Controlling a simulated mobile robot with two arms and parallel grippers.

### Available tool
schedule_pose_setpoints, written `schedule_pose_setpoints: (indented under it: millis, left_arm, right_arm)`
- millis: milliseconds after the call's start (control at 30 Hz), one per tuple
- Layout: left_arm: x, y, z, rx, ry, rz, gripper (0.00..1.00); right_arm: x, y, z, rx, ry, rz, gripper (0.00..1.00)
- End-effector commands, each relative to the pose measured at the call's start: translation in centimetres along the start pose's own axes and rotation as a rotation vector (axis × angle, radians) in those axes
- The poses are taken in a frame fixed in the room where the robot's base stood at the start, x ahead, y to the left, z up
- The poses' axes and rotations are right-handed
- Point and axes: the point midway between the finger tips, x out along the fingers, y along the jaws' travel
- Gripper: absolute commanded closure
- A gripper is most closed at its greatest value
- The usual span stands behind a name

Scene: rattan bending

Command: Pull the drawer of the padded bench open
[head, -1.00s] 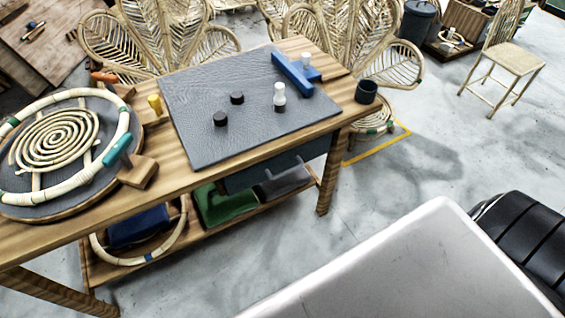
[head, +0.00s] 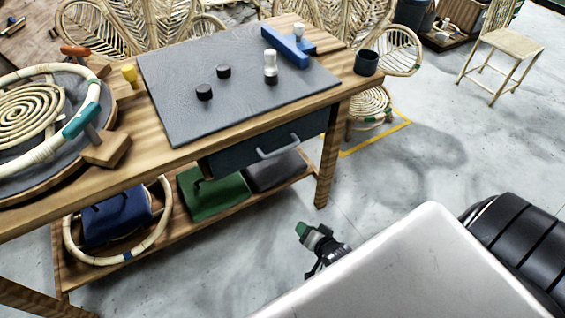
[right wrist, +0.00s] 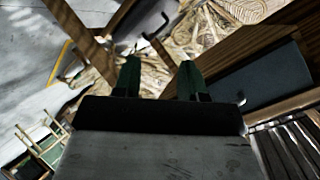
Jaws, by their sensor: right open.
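The padded bench (head: 165,160) is a wooden table with a grey pad (head: 178,80) on its top. Its dark grey drawer (head: 232,161) sits under the front edge of the top and looks shut, with a light grey bar handle (head: 278,147) on its front. My right gripper (head: 303,232) is in front of the bench, below and to the right of the handle, apart from it. The right wrist view shows its two green-tipped fingers (right wrist: 159,75) spread with nothing between them. My left gripper is not in view.
A lower shelf holds folded green cloth (head: 213,193), grey cloth and a blue bundle (head: 118,218) with a rattan ring. A dark cup (head: 366,63) stands at the bench's right corner. Rattan chairs are behind. Grey floor (head: 400,170) is clear on the right.

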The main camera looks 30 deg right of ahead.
Motion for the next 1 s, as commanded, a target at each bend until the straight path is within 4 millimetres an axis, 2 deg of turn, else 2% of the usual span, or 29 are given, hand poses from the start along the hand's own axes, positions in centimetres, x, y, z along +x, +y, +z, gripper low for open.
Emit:
schedule_pose_setpoints:
  millis: [33, 167, 300, 500, 633, 733, 1000]
  left_arm:
    - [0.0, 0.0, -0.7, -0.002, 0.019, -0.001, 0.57]
    - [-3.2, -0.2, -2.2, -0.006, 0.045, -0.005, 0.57]
    - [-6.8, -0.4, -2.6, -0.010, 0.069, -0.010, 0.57]
    - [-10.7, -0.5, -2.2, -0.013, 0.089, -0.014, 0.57]
    - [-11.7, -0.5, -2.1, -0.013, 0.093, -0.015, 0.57]
    - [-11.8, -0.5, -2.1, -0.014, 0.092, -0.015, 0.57]
    - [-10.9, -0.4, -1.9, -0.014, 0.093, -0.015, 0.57]
  right_arm:
    - [1.5, -0.6, -1.2, 0.074, 0.054, -0.065, 0.58]
    - [2.5, -4.0, -5.4, 0.280, 0.161, -0.242, 0.58]
    - [2.3, -7.5, -9.3, 0.472, 0.227, -0.437, 0.58]
    - [0.9, -10.6, -12.5, 0.638, 0.250, -0.624, 0.58]
    - [0.5, -11.5, -13.3, 0.675, 0.252, -0.667, 0.58]
    - [1.1, -12.1, -13.8, 0.679, 0.252, -0.673, 0.58]
    - [4.9, -14.4, -15.8, 0.676, 0.253, -0.671, 0.58]
